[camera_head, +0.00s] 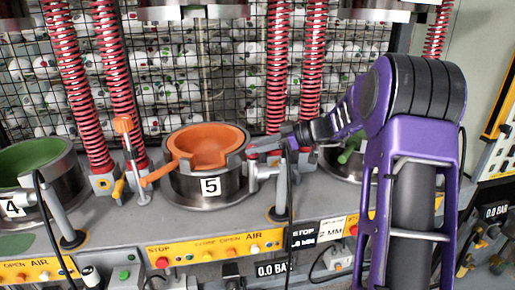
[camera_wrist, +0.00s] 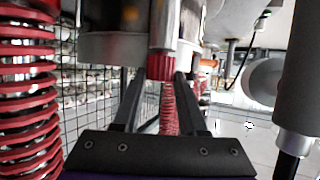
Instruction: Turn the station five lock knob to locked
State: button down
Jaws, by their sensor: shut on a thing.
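Station five is the steel cup with an orange lining (camera_head: 210,143) and a white "5" label (camera_head: 211,186). A red ribbed knob (camera_wrist: 161,67) sits at the end of a metal stem in the wrist view. My gripper (camera_wrist: 160,78) has one dark finger on each side of it and is shut on it. In the head view my gripper (camera_head: 276,142) reaches in from the right, at the cup's right side. The knob is mostly hidden there by the fingers, and I cannot read its lock position.
An orange-handled lever (camera_head: 123,126) stands left of the cup. Red springs (camera_head: 280,68) rise behind, before a wire mesh full of balls. A grey post (camera_head: 281,195) stands in front, below my gripper. The station four cup (camera_head: 50,183) is at the left, and a panel with buttons runs along the front.

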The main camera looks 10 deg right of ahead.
jog(key=shift+f+t+b, duration=0.25)
jog(key=shift+t+b, duration=0.05)
jog(key=shift+b, duration=0.2)
jog(key=m+b, duration=0.1)
jog(key=b, duration=0.1)
jog(key=t+b, duration=0.1)
jog(key=b, duration=0.1)
jog(key=shift+s+a+f+m+h, duration=0.1)
jog(key=shift+s+f+m+h, duration=0.05)
jog(key=shift+m+h, duration=0.25)
jog(key=m+t+h+b, duration=0.1)
jog(key=m+t+b, duration=0.1)
jog(key=b, duration=0.1)
jog(key=shift+s+a+h+b, duration=0.1)
jog(key=shift+h+b, duration=0.2)
jog(key=shift+b, duration=0.1)
jog(key=shift+s+a+r+m+t+h, duration=0.15)
jog(key=shift+r+m+t+h, duration=0.2)
jog(key=shift+m+t+h, duration=0.5)
jog(key=shift+a+m+t+h, duration=0.15)
jog(key=shift+m+t+h, duration=0.8)
jog(key=shift+m+h, duration=1.35)
jog(key=shift+h, duration=0.25)
jog(key=shift+c, duration=2.3)
grip_release()
